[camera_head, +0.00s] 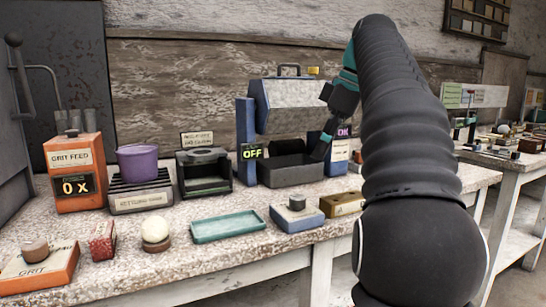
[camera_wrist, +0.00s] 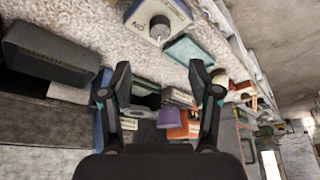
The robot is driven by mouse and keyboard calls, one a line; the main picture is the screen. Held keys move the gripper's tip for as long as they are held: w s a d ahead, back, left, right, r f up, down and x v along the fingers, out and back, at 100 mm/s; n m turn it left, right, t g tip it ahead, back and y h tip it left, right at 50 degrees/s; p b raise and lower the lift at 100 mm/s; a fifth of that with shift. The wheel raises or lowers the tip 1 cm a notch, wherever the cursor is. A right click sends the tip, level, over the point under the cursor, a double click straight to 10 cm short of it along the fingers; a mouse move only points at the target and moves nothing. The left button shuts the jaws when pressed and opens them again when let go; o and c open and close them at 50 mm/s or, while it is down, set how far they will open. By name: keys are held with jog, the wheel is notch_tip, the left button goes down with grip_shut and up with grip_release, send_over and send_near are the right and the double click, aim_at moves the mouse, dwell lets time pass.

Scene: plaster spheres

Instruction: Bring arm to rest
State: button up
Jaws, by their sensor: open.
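My arm reaches up from the lower right in the head view and bends over at the top. My gripper (camera_head: 322,148) hangs in front of the right post of a hooded machine (camera_head: 290,105), its fingers pointing down. In the wrist view my gripper (camera_wrist: 160,75) is open, with its two fingers wide apart and nothing between them. The machine's open dark bin (camera_head: 290,175) is just left of the gripper, and its outer wall (camera_wrist: 45,62) shows in the wrist view. A white plaster sphere (camera_head: 155,229) sits on a brown stand on the bench, away from the gripper.
The speckled bench (camera_head: 190,265) holds an orange grit feed box (camera_head: 76,150), a purple bucket (camera_head: 138,162), a dark open box (camera_head: 204,172), an empty teal tray (camera_head: 228,226) and a knobbed control box (camera_head: 297,214). Signs read OFF and OK. Another bench (camera_head: 510,165) is at right.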

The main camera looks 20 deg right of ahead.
jog(key=shift+a, duration=0.1)
jog(key=s+a+f+m+h, duration=0.2)
jog(key=s+a+f+m, duration=0.3)
jog(key=a+f, duration=0.55)
jog(key=s+a+f+m+t, duration=0.1)
jog(key=s+a+f, duration=0.1)
jog(key=s+f, duration=0.2)
jog(key=s+a+f+m, duration=0.2)
jog(key=s+a+f, duration=0.1)
jog(key=f, duration=0.6)
jog(key=s+a+f+m+t+h, duration=0.1)
jog(key=s+a+f, duration=0.1)
jog(key=s+f, duration=0.3)
notch_tip(320, 180, down, 3)
jog(key=shift+s+a+r+m+t, duration=0.2)
jog(key=shift+s+m+t, duration=0.05)
jog(key=shift+m+t, duration=0.05)
